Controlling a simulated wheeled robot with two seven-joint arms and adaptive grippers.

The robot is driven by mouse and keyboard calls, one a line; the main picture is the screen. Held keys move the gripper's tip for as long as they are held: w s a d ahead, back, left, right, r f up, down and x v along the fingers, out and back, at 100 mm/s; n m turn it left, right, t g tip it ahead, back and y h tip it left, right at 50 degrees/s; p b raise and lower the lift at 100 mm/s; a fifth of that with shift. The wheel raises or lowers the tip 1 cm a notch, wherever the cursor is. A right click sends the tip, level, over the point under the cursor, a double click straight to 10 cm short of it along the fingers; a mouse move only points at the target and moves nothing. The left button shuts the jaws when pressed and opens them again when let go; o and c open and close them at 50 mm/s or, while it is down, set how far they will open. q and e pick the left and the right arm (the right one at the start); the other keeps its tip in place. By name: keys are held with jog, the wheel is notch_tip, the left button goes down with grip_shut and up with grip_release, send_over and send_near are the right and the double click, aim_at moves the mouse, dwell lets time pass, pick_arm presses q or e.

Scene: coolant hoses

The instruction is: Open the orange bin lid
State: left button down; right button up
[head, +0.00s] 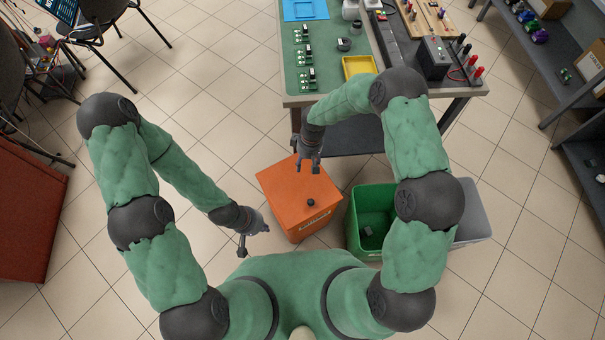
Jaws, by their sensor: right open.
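The orange bin (299,229) stands on the floor in the middle of the head view. Its flat orange lid (285,186) looks shut, with a small black knob (311,202) near its front edge. My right gripper (308,167) points down over the far part of the lid, behind the knob. It is open and empty. I cannot tell how high above the lid it is. My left gripper (256,242) is beside the near left side of the bin, with its fingers spread and nothing between them.
A green open bin (357,222) with a dark item inside stands right of the orange bin, and a grey bin (470,212) is beyond it. A workbench (299,85) with circuit boards and a yellow tray (359,67) is behind.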

notch_tip(320, 180, down, 10)
jog(key=a+b, duration=0.1)
jog(key=b, duration=0.1)
jog(key=shift+s, duration=0.45)
jog(key=shift+r, duration=0.15)
grip_shut()
grip_release()
notch_tip(320, 180, up, 12)
jog(key=w+d, duration=0.1)
jog(key=shift+d, duration=0.15)
dwell(0.3)
